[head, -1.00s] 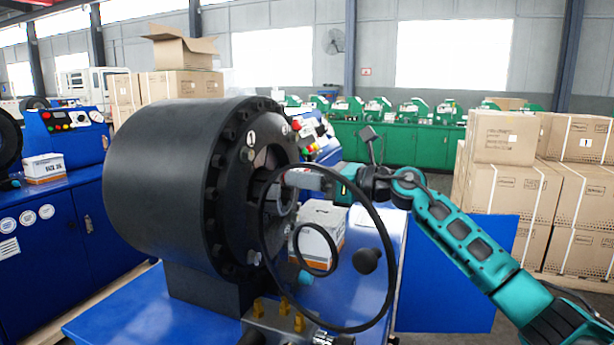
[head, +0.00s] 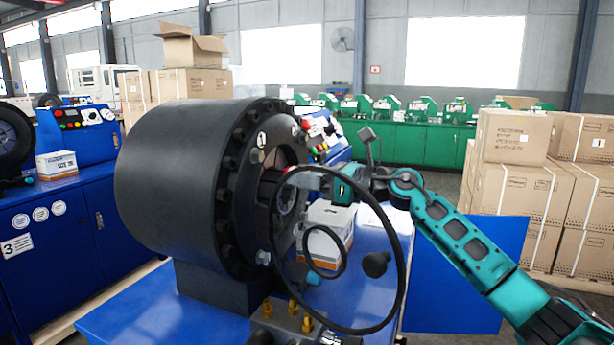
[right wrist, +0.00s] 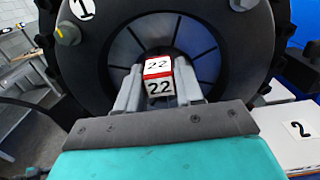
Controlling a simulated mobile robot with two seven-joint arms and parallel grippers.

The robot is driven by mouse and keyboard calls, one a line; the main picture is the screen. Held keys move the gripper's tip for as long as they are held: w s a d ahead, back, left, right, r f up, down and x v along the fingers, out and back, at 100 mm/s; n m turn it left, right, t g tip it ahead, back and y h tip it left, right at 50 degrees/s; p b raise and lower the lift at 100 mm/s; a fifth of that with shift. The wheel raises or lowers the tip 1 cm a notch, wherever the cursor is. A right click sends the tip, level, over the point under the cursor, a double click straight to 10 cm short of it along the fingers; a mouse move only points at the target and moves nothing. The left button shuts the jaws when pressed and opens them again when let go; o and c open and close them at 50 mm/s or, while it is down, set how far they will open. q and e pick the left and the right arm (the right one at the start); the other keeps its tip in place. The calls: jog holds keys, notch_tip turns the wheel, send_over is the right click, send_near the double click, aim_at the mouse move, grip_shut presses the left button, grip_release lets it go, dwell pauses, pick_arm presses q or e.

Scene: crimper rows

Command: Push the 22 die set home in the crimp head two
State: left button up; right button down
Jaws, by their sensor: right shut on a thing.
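The crimp head (head: 180,185) is a large black cylinder with a round bolted face and a dark central opening. A round badge reading 1 (right wrist: 83,8) sits on its face in the right wrist view. My right gripper (right wrist: 158,95) is shut on the 22 die set (right wrist: 159,87), a small block with white labels reading 22 and a red band. In the right wrist view the block is at the central opening, between dark segments; its far end is hidden. In the head view, my right gripper (head: 298,180) reaches into the opening from the right. My left gripper is not in view.
A black hose loop (head: 404,270) hangs in front of the opening. A white box (head: 330,222) stands behind it on the blue bench (head: 130,318). Brass fittings (head: 293,306) stand at the front.

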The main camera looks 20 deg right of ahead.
jog(key=shift+w+a+r+p, duration=0.2)
jog(key=shift+w+a+r, duration=0.05)
jog(key=shift+w+a, duration=0.4)
jog(key=shift+w+a+r+p, duration=0.25)
jog(key=shift+w+a, duration=0.3)
jog(key=shift+w, duration=0.15)
dwell(0.5)
jog(key=c, duration=1.1)
grip_release()
jog(key=o, duration=0.3)
jog(key=shift+s+f, duration=0.1)
jog(key=shift+f, duration=0.05)
jog(key=shift+o, duration=0.8)
jog(key=shift+f, duration=0.65)
jog(key=b+v, duration=0.3)
jog(key=v, duration=0.9)
jog(key=shift+s+d+r, duration=0.25)
jog(key=shift+s+r, duration=0.1)
jog(key=shift+r, duration=0.15)
